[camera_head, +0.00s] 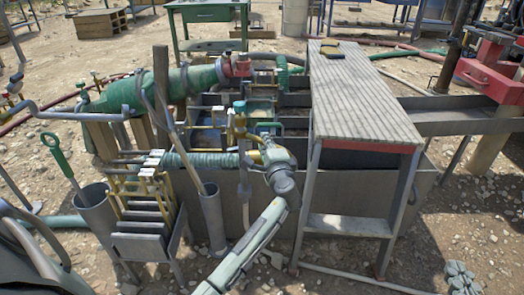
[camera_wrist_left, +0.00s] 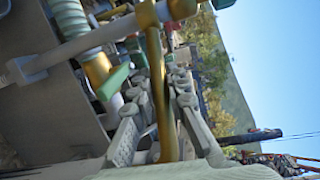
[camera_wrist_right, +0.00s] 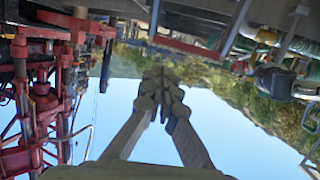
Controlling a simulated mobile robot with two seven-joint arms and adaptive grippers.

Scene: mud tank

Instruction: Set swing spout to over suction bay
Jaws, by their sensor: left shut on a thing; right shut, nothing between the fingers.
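My left gripper (camera_head: 266,146) reaches in from the bottom, at the front of the mud tank (camera_head: 270,205). In the left wrist view its fingers (camera_wrist_left: 160,92) are shut around a brass-coloured rod (camera_wrist_left: 158,70), which appears to be part of the swing spout. The rod joins a brass fitting beside a grey pipe (camera_wrist_left: 80,48). In the head view a blue-topped upright fitting (camera_head: 239,122) stands just left of the gripper. The gripper hides most of the held part. I cannot tell which compartment is the suction bay. My right gripper (camera_wrist_right: 162,88) is shut and empty in the right wrist view.
A slatted walkway (camera_head: 360,90) on a metal frame stands right of the gripper. A ribbed green hose (camera_head: 205,160) runs to its left. A tube holder (camera_head: 214,222) and rack of panels (camera_head: 150,215) stand at the front left. Red machinery (camera_wrist_right: 40,100) shows in the right wrist view.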

